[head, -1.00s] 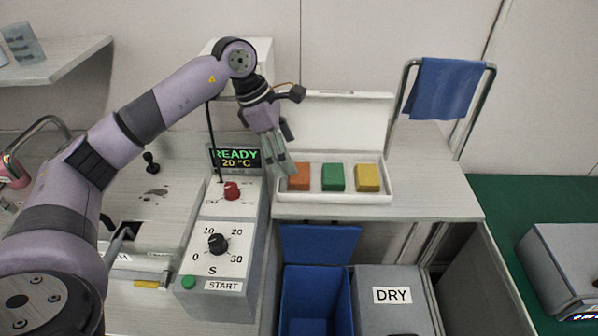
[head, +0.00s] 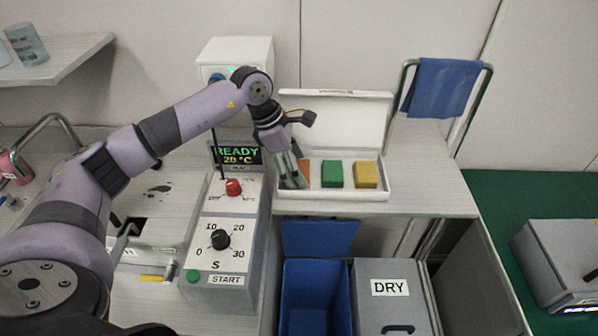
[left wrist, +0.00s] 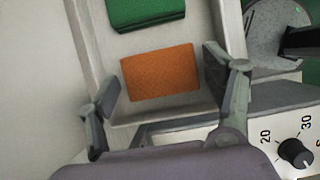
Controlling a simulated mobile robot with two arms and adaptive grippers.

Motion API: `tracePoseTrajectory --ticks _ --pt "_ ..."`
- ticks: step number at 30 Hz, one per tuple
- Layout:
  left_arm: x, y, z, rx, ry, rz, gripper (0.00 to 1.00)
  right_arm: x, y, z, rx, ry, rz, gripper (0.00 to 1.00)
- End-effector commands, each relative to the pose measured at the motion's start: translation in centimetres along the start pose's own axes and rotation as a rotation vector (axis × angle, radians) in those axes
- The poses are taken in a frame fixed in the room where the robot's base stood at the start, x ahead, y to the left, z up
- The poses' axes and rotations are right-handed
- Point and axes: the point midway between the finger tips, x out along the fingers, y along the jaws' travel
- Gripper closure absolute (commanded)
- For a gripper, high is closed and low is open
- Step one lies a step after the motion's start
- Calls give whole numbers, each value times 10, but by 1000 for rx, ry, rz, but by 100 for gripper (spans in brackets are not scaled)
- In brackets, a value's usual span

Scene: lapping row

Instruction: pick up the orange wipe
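The orange wipe (left wrist: 160,73) lies in the white box, between my spread fingers in the left wrist view and a little beyond their tips. In the head view it shows as a small patch (head: 304,170), mostly hidden behind my left gripper (head: 294,182). My left gripper, also in the left wrist view (left wrist: 165,85), is open and empty, pointing down at the left end of the box. The white box (head: 340,195) has its lid raised at the back. My right gripper is not in view.
A green wipe (head: 332,174) and a yellow wipe (head: 366,175) lie right of the orange one. A control panel (head: 221,262) with knobs stands left of the box. A blue bin (head: 317,300) and a grey DRY bin (head: 391,310) stand below in front.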

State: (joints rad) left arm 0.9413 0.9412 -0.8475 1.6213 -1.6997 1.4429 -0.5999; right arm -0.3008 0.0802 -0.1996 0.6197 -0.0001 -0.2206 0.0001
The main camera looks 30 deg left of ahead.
Motion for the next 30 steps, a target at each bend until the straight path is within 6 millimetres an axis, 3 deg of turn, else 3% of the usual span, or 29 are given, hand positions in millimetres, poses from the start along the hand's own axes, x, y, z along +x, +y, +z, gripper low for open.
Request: tracePoseTrajectory --ticks 11,20,25,30 --pt "0 0 0 0 0 0 52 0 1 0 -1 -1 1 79" --pt "-3 0 1 0 0 1 53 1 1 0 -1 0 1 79" --pt "-15 1 6 0 -2 2 53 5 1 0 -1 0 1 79" --pt "-45 2 19 2 -4 6 53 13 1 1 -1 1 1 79"
